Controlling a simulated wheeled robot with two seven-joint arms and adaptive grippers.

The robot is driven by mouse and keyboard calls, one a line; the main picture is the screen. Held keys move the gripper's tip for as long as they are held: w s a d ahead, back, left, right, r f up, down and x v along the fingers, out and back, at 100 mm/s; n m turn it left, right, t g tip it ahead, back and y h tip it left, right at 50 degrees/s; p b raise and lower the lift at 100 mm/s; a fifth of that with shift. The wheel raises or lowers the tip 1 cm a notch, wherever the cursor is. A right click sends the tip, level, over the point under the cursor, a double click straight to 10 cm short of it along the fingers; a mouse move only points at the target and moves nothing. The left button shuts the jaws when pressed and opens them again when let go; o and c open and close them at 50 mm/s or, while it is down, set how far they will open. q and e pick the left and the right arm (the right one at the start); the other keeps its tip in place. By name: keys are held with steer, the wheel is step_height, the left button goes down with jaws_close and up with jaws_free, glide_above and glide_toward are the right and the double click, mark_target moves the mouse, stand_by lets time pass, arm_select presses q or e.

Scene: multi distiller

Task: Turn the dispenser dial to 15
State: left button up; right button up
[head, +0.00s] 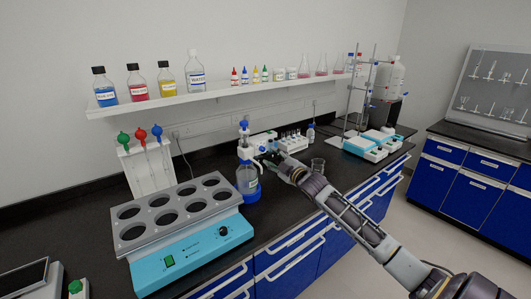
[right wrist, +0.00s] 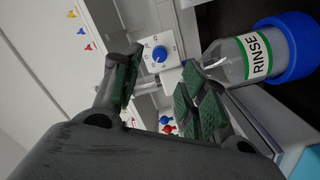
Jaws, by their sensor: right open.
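The dispenser (head: 245,152) is a white pump head with a blue top on a clear bottle (head: 247,180) in the head view. In the right wrist view, its white dial plate carries a round blue dial (right wrist: 158,54) with a pointer and small marks around it. The numbers are too small to read. The bottle with the green RINSE label (right wrist: 258,55) lies to the right there. My right gripper (head: 268,160) is beside the dispenser, and its open fingers (right wrist: 163,65) stand on either side of the dial's line of sight. I cannot tell whether they touch it. My left gripper is not in view.
A blue heating block with round wells (head: 180,215) stands on the black bench left of the dispenser. A wall shelf (head: 225,93) with several bottles and flasks hangs above.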

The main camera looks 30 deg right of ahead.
mark_target(263, 150)
steer(key=shift+w+p, duration=0.3)
steer(key=shift+w, duration=2.95)
steer(key=shift+c, duration=0.3)
jaws_close()
